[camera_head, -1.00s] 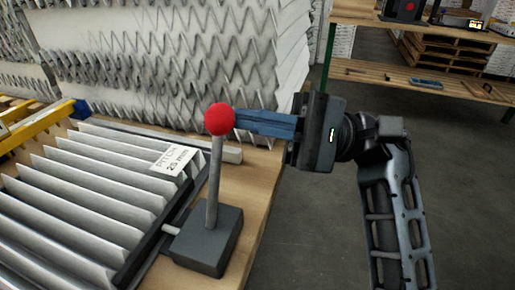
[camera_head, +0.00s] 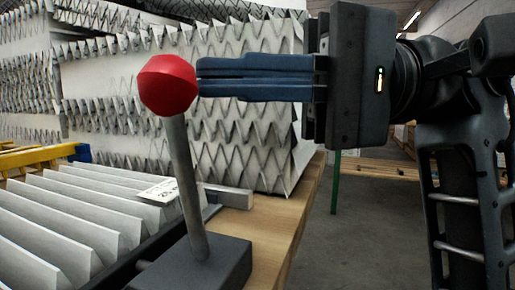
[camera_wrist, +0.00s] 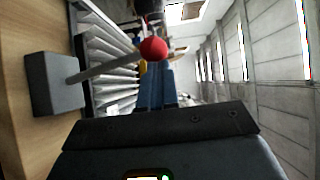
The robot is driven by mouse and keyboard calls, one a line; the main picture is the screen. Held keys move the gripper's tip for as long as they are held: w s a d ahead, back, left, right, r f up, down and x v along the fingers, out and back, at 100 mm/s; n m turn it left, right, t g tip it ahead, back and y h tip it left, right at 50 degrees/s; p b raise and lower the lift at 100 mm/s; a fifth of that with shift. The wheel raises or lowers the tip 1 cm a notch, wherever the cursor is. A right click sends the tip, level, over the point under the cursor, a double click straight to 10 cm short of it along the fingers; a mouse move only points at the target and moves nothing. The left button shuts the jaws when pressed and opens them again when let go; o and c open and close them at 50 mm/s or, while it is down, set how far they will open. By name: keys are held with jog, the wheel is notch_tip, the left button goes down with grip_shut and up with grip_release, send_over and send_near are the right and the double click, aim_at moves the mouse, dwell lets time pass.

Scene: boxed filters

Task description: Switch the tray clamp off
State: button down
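The tray clamp lever is a grey rod (camera_head: 188,185) with a red ball knob (camera_head: 168,85), rising from a dark grey base block (camera_head: 212,262) at the bench edge. In the head view the rod leans left towards its top. My gripper (camera_head: 200,78) comes in from the right with its blue fingers together. The fingertips are at the knob's right side, touching it or almost so; I cannot tell which. The wrist view shows the knob (camera_wrist: 153,48) just beyond the fingertips (camera_wrist: 156,66), not between them. The pleated filter tray (camera_head: 75,215) lies left of the lever.
Tall stacked filter panels (camera_head: 180,60) stand behind the lever. A yellow bar (camera_head: 35,158) with a blue end crosses the tray at the left. The wooden bench (camera_head: 290,215) ends just right of the base block, with open floor (camera_head: 355,235) beyond.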

aim_at(190, 82)
jog(key=shift+s+a+f+n+t+h+b, duration=0.1)
jog(key=shift+s+a+n+t+h+b, duration=0.15)
jog(key=shift+s+a+n+h+b, duration=0.45)
jog(key=shift+s+d+f+n+t+h+b, duration=0.1)
jog(key=shift+s+n+t+b, duration=0.3)
jog(key=shift+s+b, duration=0.6)
jog(key=shift+s+a+n+t+h+b, duration=0.15)
jog(key=shift+s+a+n+h+b, duration=0.25)
jog(key=shift+s+n+b, duration=0.35)
jog(key=shift+s, duration=0.2)
